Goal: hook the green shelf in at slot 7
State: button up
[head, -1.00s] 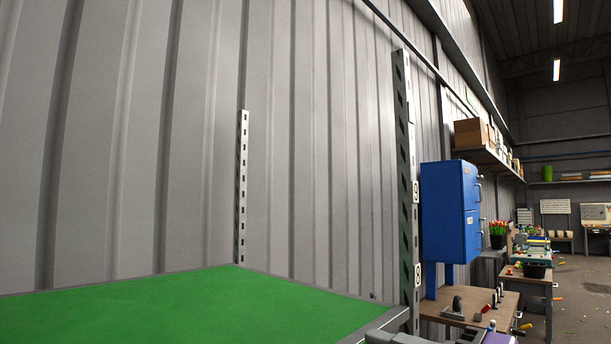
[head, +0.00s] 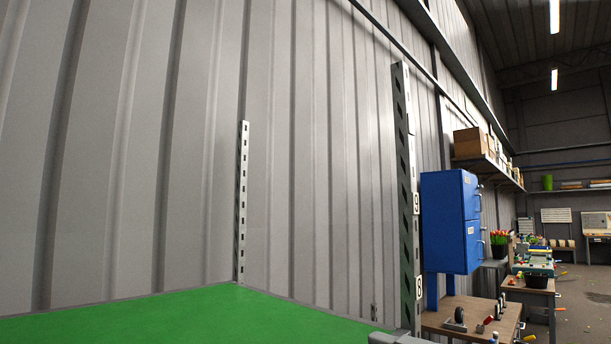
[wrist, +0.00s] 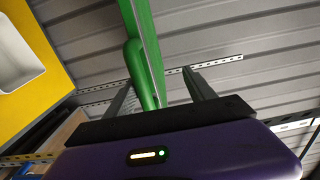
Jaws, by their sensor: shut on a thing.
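The green shelf (head: 190,315) fills the bottom of the head view, its top face up. Its far corner appears close to the left slotted upright (head: 241,205); I cannot tell if they touch. The right slotted upright (head: 405,200) stands near the shelf's right end and carries a label reading 9 (head: 416,204) and a lower label (head: 419,292) that is hard to read. In the wrist view my gripper (wrist: 158,85) is shut on the green shelf (wrist: 146,45), with its fingers either side of a green part. The shelf's hooks are not visible.
A ribbed metal wall (head: 320,150) stands behind the uprights. To the right are a blue cabinet (head: 450,222) and a wooden bench (head: 470,318) with tools. In the wrist view a yellow panel (wrist: 45,65) with a white tray (wrist: 15,60) lies at the left.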

jog(key=p+v, duration=0.1)
jog(key=v, duration=0.6)
jog(key=shift+s+d+p, duration=0.25)
jog(key=shift+p, duration=0.15)
jog(key=shift+r, duration=0.1)
jog(key=w+d+r+t+h, duration=0.3)
jog(key=w+d+t+h, duration=0.1)
jog(key=d+t, duration=0.4)
jog(key=s+d+f+m+t+h, duration=0.1)
jog(key=s+d+f+t+h, duration=0.15)
jog(key=f+h, duration=0.4)
jog(key=s+d+f+m+t+h, duration=0.1)
jog(key=s+d+f+h, duration=0.1)
jog(key=d+f+h, duration=0.45)
jog(key=s+a+f+n+g+y, duration=0.1)
jog(key=s+a+f+n+g, duration=0.1)
jog(key=s+f, duration=0.6)
jog(key=s+a+f+n+g+y, duration=0.1)
jog(key=s+a+f+n+g, duration=0.2)
jog(key=s+f, duration=0.5)
jog(key=s+a+f+n+g, duration=0.2)
jog(key=s+f, duration=0.6)
jog(key=s, duration=0.8)
jog(key=a+n, duration=0.2)
jog(key=shift+s+a+n+g+y, duration=0.2)
jog(key=shift+s+n+g+y, duration=0.1)
jog(key=shift+g+y, duration=0.1)
